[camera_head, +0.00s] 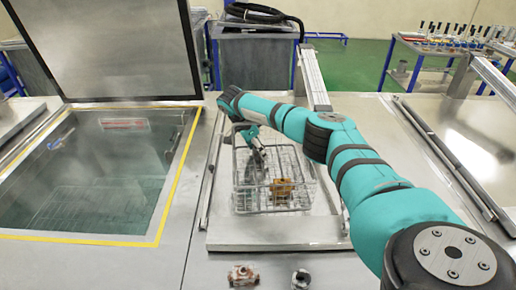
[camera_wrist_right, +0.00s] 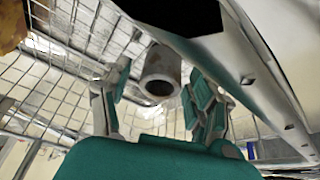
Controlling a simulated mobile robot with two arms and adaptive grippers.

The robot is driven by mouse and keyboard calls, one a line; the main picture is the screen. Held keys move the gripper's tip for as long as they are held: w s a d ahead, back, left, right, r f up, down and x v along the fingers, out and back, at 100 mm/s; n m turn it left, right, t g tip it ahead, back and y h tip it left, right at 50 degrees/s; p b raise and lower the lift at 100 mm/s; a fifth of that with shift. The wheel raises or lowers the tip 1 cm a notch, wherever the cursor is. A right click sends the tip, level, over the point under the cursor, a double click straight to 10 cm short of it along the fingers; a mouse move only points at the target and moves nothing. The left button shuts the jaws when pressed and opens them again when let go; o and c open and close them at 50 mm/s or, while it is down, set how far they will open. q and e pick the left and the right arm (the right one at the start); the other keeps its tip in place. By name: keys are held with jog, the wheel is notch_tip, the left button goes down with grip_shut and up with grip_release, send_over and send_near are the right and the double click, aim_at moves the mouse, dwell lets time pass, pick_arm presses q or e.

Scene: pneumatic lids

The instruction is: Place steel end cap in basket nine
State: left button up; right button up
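A wire basket (camera_head: 238,201) stands on the steel lid in the middle of the head view; no number can be read on it. My right gripper (camera_head: 258,152) reaches down into it from above. In the right wrist view my right gripper (camera_wrist_right: 157,88) has its fingers apart. A grey hollow metal cylinder, apparently the steel end cap (camera_wrist_right: 161,73), shows between and beyond the fingertips, with a gap on each side. Basket wires are behind it. A brass-coloured part (camera_head: 283,187) lies in the basket, right of the gripper. My left gripper is not in view.
An open tank (camera_head: 95,180) with a yellow border and raised lid (camera_head: 115,45) is at the left. A reddish fitting (camera_head: 243,275) and a grey ring-like metal part (camera_head: 301,279) lie on the front edge. A blue rack (camera_head: 440,50) stands at the back right.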

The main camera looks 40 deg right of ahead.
jog(key=shift+r, duration=0.15)
jog(key=b+v, duration=0.4)
jog(key=v, duration=0.8)
jog(key=shift+w+a, duration=0.1)
